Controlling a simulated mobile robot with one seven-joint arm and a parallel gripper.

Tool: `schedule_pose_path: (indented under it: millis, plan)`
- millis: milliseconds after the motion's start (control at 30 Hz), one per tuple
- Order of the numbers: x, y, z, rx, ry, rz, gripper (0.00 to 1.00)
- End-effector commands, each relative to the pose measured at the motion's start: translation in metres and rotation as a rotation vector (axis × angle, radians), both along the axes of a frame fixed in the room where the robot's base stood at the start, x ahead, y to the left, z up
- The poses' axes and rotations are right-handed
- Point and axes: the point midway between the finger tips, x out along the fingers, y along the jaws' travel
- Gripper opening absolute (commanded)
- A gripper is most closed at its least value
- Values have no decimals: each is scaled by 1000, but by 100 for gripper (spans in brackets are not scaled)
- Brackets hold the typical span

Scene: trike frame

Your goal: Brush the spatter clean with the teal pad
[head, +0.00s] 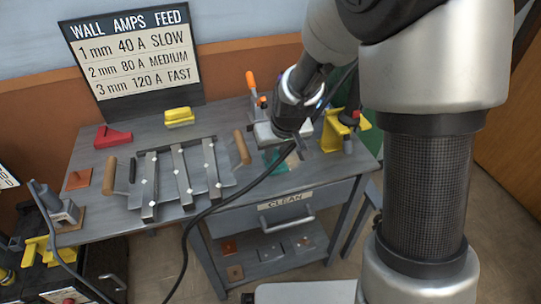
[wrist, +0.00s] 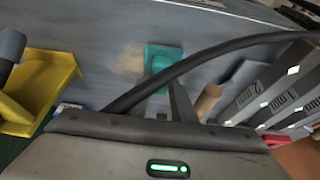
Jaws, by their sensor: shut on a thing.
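The teal pad (head: 279,160) is at the bench's right part, below my gripper (head: 284,149), mostly hidden by it in the head view. In the wrist view the pad (wrist: 162,57) lies against the grey bench top, and my gripper (wrist: 172,88) is shut on it; the cable and gripper body hide part of the grip. A tan, dusty patch that looks like the spatter (wrist: 130,60) is on the bench right beside the pad. It also shows faintly in the head view (head: 293,160).
A black cable (head: 228,192) crosses the bench front and passes before the pad. A clamped metal frame (head: 183,180) with wooden handles stands left of the pad. A yellow clamp (head: 334,131) stands close on the right. A CLEAN drawer (head: 286,207) is below.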

Motion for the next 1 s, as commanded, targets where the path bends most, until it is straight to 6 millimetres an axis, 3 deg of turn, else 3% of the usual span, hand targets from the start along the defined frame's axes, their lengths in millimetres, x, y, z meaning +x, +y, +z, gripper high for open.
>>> schedule_pose_path:
  millis: [1000]
  plan:
    - [18,-64,-2,1,1,-3,0]
